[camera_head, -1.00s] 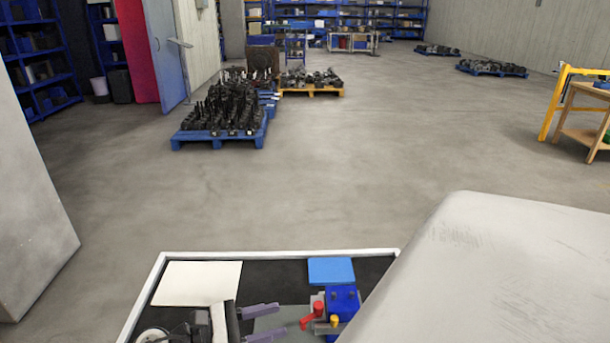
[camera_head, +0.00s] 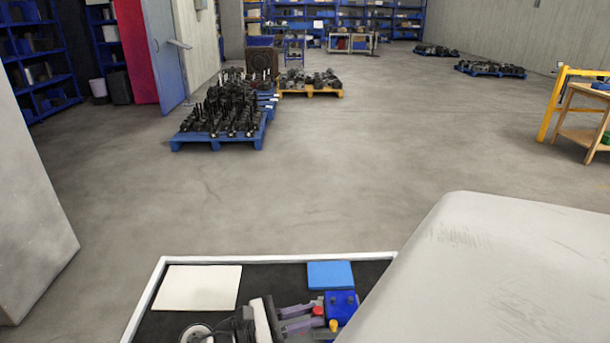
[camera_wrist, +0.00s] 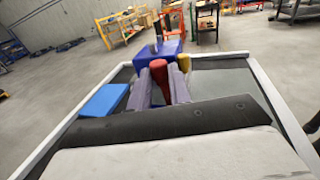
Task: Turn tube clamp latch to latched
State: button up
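The tube clamp is a blue block (camera_head: 340,306) on the tray at the lower middle of the head view; it also shows in the wrist view (camera_wrist: 160,52). Its red latch handle (camera_head: 318,311) sticks out towards my gripper (camera_head: 306,316). In the wrist view the red handle (camera_wrist: 158,73) lies between my two purple-grey fingers (camera_wrist: 161,82), which look flush against its sides. A yellow knob (camera_head: 333,325) stands beside the handle; it shows in the wrist view (camera_wrist: 183,63) behind the right finger. My arm hides part of the clamp's base.
The white-rimmed dark tray (camera_head: 150,295) holds a cream plate (camera_head: 198,287) at left and a blue plate (camera_head: 331,275) behind the clamp. My large grey arm link covers the right of the head view. Open floor lies beyond the tray.

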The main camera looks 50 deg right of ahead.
grip_shut()
jog(key=shift+t, duration=0.3)
jog(key=shift+s+a+f+n+t+h, duration=0.15)
jog(key=shift+n+t+h, duration=0.35)
jog(key=shift+n+t, duration=0.25)
jog(key=shift+s+a+n+t+h, duration=0.1)
jog(key=shift+s+n+t+h, duration=0.05)
jog(key=shift+n+t+h, duration=0.6)
jog(key=shift+t, duration=0.3)
jog(key=o, duration=0.6)
grip_release()
